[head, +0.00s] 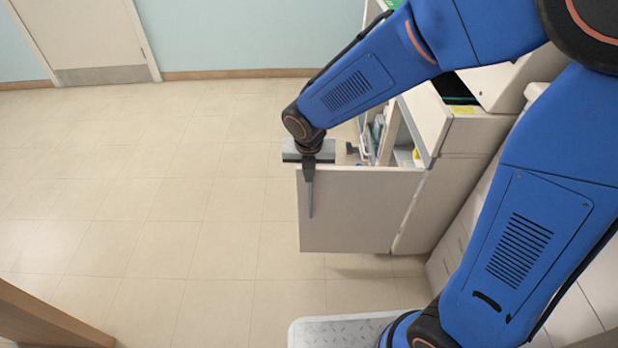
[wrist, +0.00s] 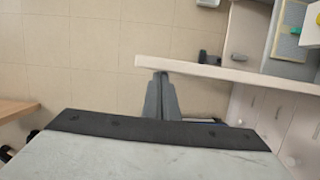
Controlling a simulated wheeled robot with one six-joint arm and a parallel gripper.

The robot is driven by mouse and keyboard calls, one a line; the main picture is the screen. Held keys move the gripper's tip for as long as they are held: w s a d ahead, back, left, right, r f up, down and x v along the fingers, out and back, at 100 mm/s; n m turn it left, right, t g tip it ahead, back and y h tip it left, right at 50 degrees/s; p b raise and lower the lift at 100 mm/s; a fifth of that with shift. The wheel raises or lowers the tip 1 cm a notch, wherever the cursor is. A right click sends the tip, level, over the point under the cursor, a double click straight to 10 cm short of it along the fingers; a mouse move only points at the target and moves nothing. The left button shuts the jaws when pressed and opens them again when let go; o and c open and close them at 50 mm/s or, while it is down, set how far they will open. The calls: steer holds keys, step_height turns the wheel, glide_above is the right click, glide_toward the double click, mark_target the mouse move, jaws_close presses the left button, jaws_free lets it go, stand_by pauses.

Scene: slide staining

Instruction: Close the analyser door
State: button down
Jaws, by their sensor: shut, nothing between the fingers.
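The analyser door (head: 355,215) is a pale panel that stands open, swung out from the analyser body (head: 465,165). Its top edge also shows in the wrist view (wrist: 225,73), running to the right. My gripper (head: 310,213) is shut and empty, pointing down at the near face of the door, close to its free left edge. In the wrist view the gripper (wrist: 160,80) has its fingertips right at the door's edge; whether they touch it I cannot tell. The open compartment with its contents (head: 375,135) shows behind the door, partly hidden by my arm.
A dark bracket-like part (wrist: 208,58) sits just beyond the door panel. A wooden surface (head: 40,320) stands at the lower left. The tiled floor (head: 150,190) left of the door is clear. White fronts (head: 470,225) run along the right, partly behind my arm.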

stand_by(0.3)
steer(key=w+d+m+h, duration=0.1)
steer(key=w+d+m, duration=0.3)
steer(key=w, duration=0.7)
steer(key=w+d+m+h, duration=0.1)
steer(key=w+d+m, duration=0.3)
steer(key=w, duration=0.7)
steer(key=w+d+m+g, duration=0.1)
steer(key=w+d+m, duration=0.2)
steer(key=d, duration=0.7)
steer(key=w+d+m+g, duration=0.1)
steer(key=w+d+m, duration=0.3)
steer(key=w+d, duration=0.4)
steer(key=shift+d+h, duration=0.3)
steer(key=shift+d, duration=1.2)
steer(key=shift+a, duration=0.1)
